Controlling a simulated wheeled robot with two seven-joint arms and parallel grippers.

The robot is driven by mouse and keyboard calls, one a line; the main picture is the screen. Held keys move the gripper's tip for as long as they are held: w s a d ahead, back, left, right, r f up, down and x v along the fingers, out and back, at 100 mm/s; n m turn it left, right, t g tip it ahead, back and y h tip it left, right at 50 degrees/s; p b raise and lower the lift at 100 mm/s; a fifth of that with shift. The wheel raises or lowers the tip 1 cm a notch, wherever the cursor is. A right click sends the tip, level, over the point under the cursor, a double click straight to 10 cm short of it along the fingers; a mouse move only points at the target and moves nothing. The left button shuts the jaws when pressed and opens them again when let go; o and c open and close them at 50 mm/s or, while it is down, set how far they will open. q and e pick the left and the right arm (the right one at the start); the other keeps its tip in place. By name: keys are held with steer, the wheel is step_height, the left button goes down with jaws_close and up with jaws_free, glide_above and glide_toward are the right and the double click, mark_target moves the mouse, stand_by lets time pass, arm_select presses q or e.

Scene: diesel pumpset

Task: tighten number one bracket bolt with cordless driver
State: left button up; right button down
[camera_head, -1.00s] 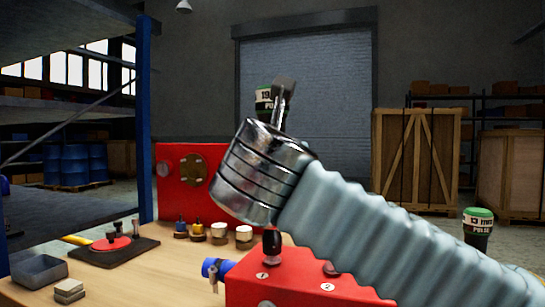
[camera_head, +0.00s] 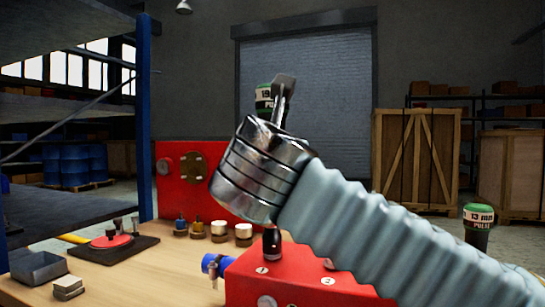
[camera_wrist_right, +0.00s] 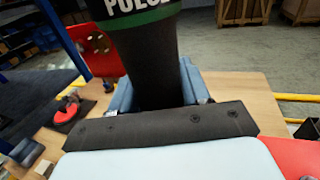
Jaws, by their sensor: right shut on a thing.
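My right gripper (camera_head: 280,98) reaches in from the right, above the bench. In the right wrist view, its fingers (camera_wrist_right: 158,90) are shut on a black cordless driver (camera_wrist_right: 155,60) with a green band reading "PULSE". The driver's green top (camera_head: 264,92), marked "19", shows behind the gripper in the head view. A black piece (camera_head: 271,243) just above the red block (camera_head: 290,265) looks like the driver's lower end; I cannot tell whether it touches. The block carries a round label "1" (camera_head: 261,270) and a label "2" (camera_head: 328,281). The bolt is not clearly visible. My left gripper is out of view.
A second driver (camera_head: 478,220), marked "13 mm", stands at the right. A blue cylinder (camera_head: 215,266) sticks out left of the block. Several small knobs and cups (camera_head: 220,230) stand before a red panel (camera_head: 175,195). A grey tray (camera_head: 38,268) lies on the left. The front-left bench is mostly clear.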

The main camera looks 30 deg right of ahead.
steer(key=shift+f+b, duration=0.55)
steer(key=shift+b, duration=0.15)
stand_by(1.9)
steer(key=shift+r, duration=0.15)
stand_by(0.9)
